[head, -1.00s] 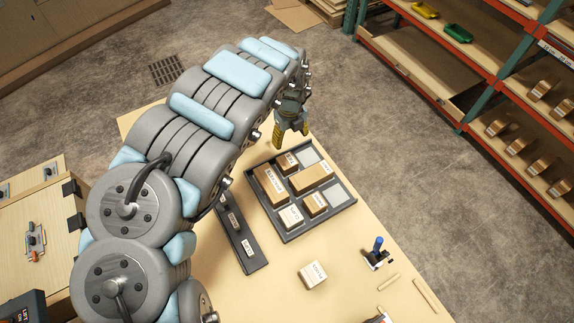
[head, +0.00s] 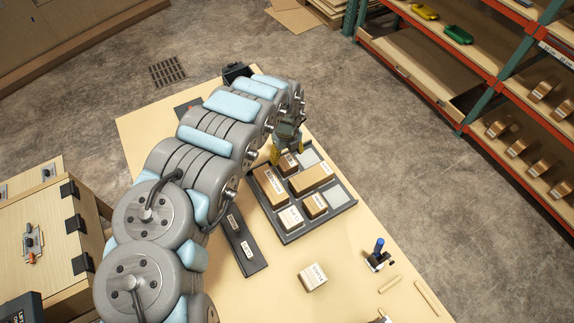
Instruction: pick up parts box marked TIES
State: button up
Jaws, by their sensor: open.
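A dark tray (head: 341,208) on the table holds several cardboard parts boxes with white labels. The labels are too small to read surely, so I cannot tell which one is marked TIES. A small box (head: 288,164) sits at the tray's far end. Two longer boxes stand at the left (head: 270,187) and right (head: 311,180). Two more small boxes (head: 314,205) and (head: 290,218) sit at the near side. My gripper (head: 287,155) is open, with yellow fingertips, at the far small box; I cannot tell whether it touches it.
A loose labelled box (head: 312,277) lies on the table (head: 350,270) nearer the camera. A dark labelled strip (head: 240,243) lies left of the tray. A blue-handled tool (head: 378,255) stands at the right, near wooden sticks (head: 390,284). Shelves (head: 490,100) stand beyond the floor at right.

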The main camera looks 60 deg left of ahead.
aim_at(288, 162)
jog(key=shift+f, duration=1.45)
jog(key=shift+w+a+f, duration=0.1)
jog(key=shift+w+f, duration=0.05)
jog(key=shift+f, duration=0.65)
jog(key=shift+a+f, duration=0.15)
jog(key=shift+f, duration=1.65)
jog(key=c, duration=1)
